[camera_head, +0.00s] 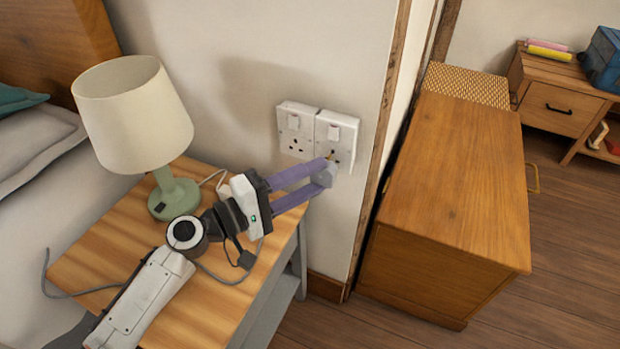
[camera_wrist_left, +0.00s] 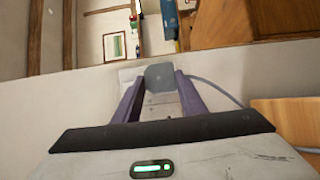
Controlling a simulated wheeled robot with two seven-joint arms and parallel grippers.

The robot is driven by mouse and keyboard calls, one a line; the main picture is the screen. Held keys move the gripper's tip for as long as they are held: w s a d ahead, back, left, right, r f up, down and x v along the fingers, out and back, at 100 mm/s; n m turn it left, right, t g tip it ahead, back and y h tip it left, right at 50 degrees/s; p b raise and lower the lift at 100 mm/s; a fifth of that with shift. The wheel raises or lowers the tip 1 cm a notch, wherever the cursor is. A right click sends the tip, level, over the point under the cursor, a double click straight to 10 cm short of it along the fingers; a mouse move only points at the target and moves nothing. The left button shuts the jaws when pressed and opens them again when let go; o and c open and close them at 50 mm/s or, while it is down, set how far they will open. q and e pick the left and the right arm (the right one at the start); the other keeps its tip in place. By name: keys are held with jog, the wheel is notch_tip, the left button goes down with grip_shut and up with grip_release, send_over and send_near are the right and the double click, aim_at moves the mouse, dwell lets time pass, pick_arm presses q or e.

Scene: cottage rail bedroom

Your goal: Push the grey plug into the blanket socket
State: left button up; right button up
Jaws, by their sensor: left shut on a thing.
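The grey plug (camera_head: 325,177) is held between the purple fingertips of my left gripper (camera_head: 329,173), which is shut on it. The plug is right at the lower part of the right-hand wall socket (camera_head: 337,133); I cannot tell whether its pins are in the holes. A second white socket (camera_head: 297,131) is just left of it. No label shows which one is the blanket socket. In the left wrist view the plug (camera_wrist_left: 160,77) sits between the fingertips, with a grey cable running off to the right. My right gripper is not in view.
A wooden bedside table (camera_head: 120,235) stands below my left arm. A wooden chest (camera_head: 455,180) stands right of the wall's corner. Bare floor lies in front.

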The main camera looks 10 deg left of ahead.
pick_arm(q)
jog(key=shift+w+d+b, duration=0.2)
jog(key=shift+w+b, duration=0.05)
jog(key=shift+w, duration=0.6)
jog(key=shift+w+d+b, duration=0.15)
jog(key=shift+w+b, duration=0.05)
jog(key=shift+w, duration=0.65)
jog(key=o, duration=1)
jog(key=b+v, duration=0.1)
jog(key=v, duration=0.9)
jog(key=shift+s+a, duration=0.15)
